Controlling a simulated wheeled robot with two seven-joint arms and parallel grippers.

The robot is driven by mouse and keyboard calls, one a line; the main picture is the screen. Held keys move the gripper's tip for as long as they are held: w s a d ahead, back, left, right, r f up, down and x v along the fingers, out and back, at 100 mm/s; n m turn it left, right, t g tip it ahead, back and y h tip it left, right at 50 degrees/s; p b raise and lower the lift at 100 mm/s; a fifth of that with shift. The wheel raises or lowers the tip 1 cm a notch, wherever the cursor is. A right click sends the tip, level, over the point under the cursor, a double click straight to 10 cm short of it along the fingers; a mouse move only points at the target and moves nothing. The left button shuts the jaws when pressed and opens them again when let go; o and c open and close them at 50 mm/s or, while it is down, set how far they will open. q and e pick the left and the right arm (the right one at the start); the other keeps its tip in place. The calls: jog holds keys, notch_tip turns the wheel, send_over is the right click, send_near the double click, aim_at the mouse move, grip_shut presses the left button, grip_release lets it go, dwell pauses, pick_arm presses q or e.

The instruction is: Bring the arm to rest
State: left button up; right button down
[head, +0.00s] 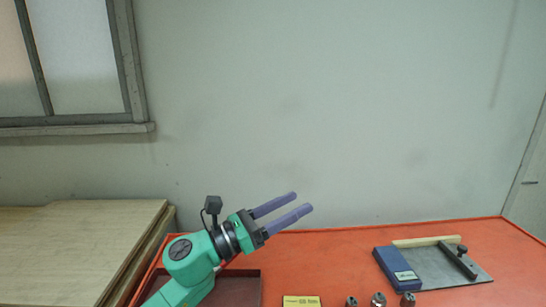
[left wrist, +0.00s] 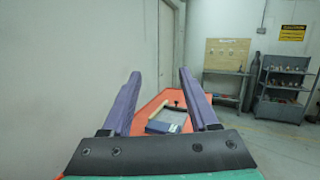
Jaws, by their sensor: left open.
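My left gripper (head: 301,202) is raised over the orange table (head: 360,236) in the head view, pointing right and slightly up. Its two purple fingers are apart with nothing between them. The left wrist view also shows the open left gripper (left wrist: 158,80), with the table beyond it. My right gripper is not in view. No gate valve shows in either view.
A grey plate (head: 440,268) with a blue box (head: 397,268) lies at the table's right. A yellow block (head: 301,300) and several small metal parts (head: 378,299) sit along the front. Boards (head: 70,250) are stacked at left. Shelves (left wrist: 283,88) stand beyond.

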pick_arm(q)
jog(key=w+a+f+n+t+y, duration=0.25)
jog(key=a+n+t+y, duration=0.3)
jog(key=n, duration=0.55)
jog(key=w+a+f+n+t+y, duration=0.2)
jog(key=a+f+n+t+y, duration=0.25)
jog(key=n, duration=0.65)
jog(key=s+a+f+n+g+y, duration=0.35)
jog(key=a+f+n, duration=0.25)
jog(key=f+n, duration=0.2)
jog(key=s+a+f+n+g+y, duration=0.3)
jog(key=s+a+f+n+y, duration=0.15)
jog(key=a+f+n, duration=0.35)
jog(key=s+a+f+n+g, duration=0.1)
jog(key=s+f+n+g, duration=0.35)
jog(key=s+f, duration=0.4)
jog(key=s+a+f+n+g, duration=0.25)
jog(key=s+f+g, duration=0.25)
jog(key=s, duration=0.6)
notch_tip(320, 180, down, 26)
jog(key=b, duration=0.6)
jog(key=s+a+f+g+b, duration=0.2)
jog(key=s+f+b, duration=0.2)
jog(key=s+f, duration=1.4)
notch_tip(320, 180, down, 4)
jog(key=shift+r+y+b, duration=0.15)
jog(key=shift+y+b, duration=0.15)
